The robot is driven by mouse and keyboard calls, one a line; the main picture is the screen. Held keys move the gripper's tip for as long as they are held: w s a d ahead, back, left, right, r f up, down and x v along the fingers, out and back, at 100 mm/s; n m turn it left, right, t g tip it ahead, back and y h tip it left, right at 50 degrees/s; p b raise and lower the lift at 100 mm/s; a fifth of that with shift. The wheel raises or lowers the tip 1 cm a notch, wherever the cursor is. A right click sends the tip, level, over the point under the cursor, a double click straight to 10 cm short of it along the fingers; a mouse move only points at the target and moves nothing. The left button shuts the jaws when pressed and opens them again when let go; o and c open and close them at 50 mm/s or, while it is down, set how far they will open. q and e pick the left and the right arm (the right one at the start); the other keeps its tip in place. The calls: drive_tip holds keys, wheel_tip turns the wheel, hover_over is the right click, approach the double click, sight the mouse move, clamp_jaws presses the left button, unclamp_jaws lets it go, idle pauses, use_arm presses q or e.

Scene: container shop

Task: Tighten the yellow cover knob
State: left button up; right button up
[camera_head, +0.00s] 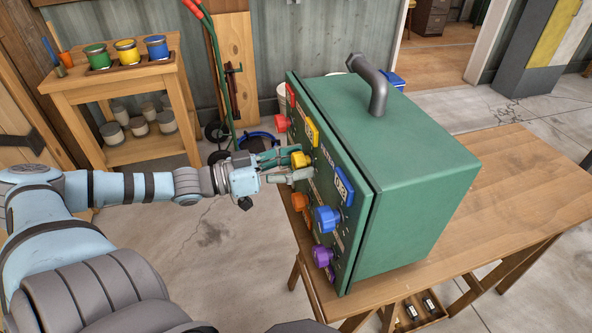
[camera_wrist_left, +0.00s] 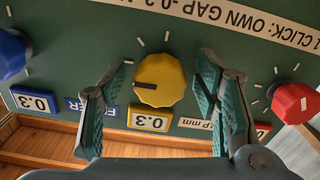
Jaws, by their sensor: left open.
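The yellow cover knob (camera_head: 299,159) is on the front panel of a green metal box (camera_head: 425,150) that stands on a wooden table. In the left wrist view the knob (camera_wrist_left: 160,80) is faceted, with a dark mark pointing left and a yellow plate reading 0.3 (camera_wrist_left: 150,119) below it. My left gripper (camera_head: 303,164) is open, one finger on each side of the knob. In the left wrist view its teal-padded fingers (camera_wrist_left: 162,84) show a gap to the knob on both sides. My right gripper is not in view.
A blue knob (camera_head: 327,218), an orange knob (camera_head: 300,202), a purple knob (camera_head: 322,256) and a red knob (camera_head: 281,123) share the panel. A grey pipe handle (camera_head: 376,80) rises from the box. The wooden table (camera_head: 505,190) is clear right of the box.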

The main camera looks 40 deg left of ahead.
use_arm(q)
drive_tip(key=shift+c, duration=0.6)
drive_tip(key=c, duration=1)
drive_tip(key=shift+m, duration=0.4)
drive_tip(key=shift+c, duration=0.3)
drive_tip(key=m+p, duration=0.1)
drive_tip(key=m, duration=0.2)
drive_tip(key=shift+r, duration=0.1)
drive_tip(key=shift+m+p, duration=1)
drive_tip(key=shift+m, duration=1.4)
